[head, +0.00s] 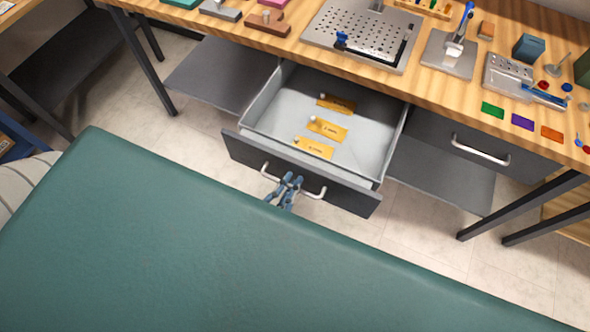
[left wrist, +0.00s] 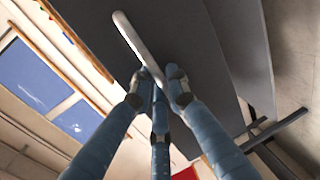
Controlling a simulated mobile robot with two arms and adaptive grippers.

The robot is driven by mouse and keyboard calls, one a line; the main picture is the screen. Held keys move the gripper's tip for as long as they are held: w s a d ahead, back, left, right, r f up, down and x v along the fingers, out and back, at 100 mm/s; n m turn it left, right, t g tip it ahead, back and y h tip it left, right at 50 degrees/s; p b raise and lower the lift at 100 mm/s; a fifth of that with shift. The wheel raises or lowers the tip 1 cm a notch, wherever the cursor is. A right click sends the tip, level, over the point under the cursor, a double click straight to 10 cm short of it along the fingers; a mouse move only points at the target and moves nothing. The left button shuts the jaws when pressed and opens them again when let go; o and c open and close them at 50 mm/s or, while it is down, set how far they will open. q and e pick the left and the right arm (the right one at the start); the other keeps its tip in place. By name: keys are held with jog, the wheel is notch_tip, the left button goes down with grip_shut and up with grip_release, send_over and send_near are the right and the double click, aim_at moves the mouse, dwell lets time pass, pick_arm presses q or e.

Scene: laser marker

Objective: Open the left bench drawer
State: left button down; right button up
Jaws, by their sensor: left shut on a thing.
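The left bench drawer (head: 372,203) is pulled well out from under the wooden bench in the head view. Its grey tray holds several yellow tags, one of them (head: 328,128) near the middle. My left gripper (head: 291,181) is at the drawer's light bar handle (head: 313,193), near the handle's middle, with its blue fingers shut on it. In the left wrist view the fingers (left wrist: 158,80) close around one end of the visible handle (left wrist: 132,38), against the dark drawer front (left wrist: 185,40). My right gripper is not in view.
A second, closed drawer (head: 520,164) with its own handle is at the right. The bench top (head: 280,47) carries a perforated metal plate (head: 365,35), small tools and coloured tags. A large green surface (head: 200,240) fills the foreground, close to the drawer front. Dark bench legs stand at both sides.

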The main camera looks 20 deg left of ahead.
pick_arm(q)
jog(key=shift+s+f, duration=0.2)
jog(key=shift+s, duration=0.65)
jog(key=c, duration=1.8)
grip_release()
jog(key=shift+o, duration=0.2)
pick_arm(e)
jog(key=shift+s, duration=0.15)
pick_arm(q)
jog(key=s+r, duration=0.2)
jog(key=s, duration=0.9)
jog(key=shift+s+a+r, duration=0.2)
jog(key=shift+s+r, duration=0.05)
jog(key=shift+s, duration=0.1)
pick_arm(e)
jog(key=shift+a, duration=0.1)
